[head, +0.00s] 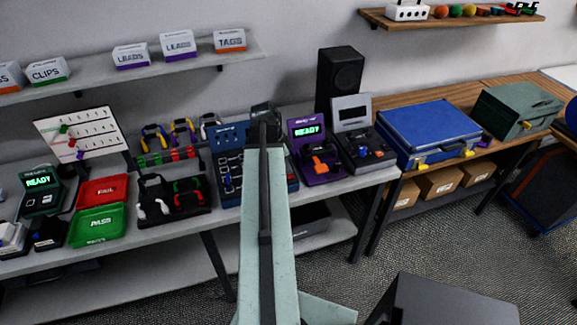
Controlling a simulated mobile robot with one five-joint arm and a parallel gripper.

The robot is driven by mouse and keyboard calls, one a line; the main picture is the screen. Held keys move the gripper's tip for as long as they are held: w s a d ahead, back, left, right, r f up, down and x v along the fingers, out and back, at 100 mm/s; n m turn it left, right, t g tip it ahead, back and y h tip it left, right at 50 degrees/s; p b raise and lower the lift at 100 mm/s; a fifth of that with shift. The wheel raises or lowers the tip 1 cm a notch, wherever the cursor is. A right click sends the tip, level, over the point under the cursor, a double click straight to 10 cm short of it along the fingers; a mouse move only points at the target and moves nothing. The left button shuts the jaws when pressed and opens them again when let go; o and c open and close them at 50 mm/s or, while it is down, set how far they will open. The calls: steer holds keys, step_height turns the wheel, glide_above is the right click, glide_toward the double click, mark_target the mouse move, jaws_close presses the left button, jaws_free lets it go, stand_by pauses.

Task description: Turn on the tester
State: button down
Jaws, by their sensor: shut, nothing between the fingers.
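Several tester-like devices stand on the grey bench. A dark green device (42,192) at the far left has a lit READY screen. A purple device (307,134) right of centre also shows a lit READY and has an orange part on its base. A dark grey device (362,142) beside it has a pale grey panel with no lit text that I can see, and small red and blue parts on its base. A blue device (229,161) is partly hidden behind my arm. My gripper (264,112), dark and small in view, is shut and empty, in front of the blue device's right side.
A red FAIL tray (102,191) and green PASS tray (96,226) lie at left, beside a black cable tray (173,205). A black speaker (339,77) stands behind. A blue case (428,131) and green toolbox (514,110) sit on the wooden bench at right.

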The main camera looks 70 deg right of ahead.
steer(key=shift+r+p, duration=0.55)
steer(key=a+r+p, duration=0.3)
steer(key=r+p, duration=0.9)
steer(key=shift+w+a, duration=0.3)
steer(key=shift+w+r, duration=0.1)
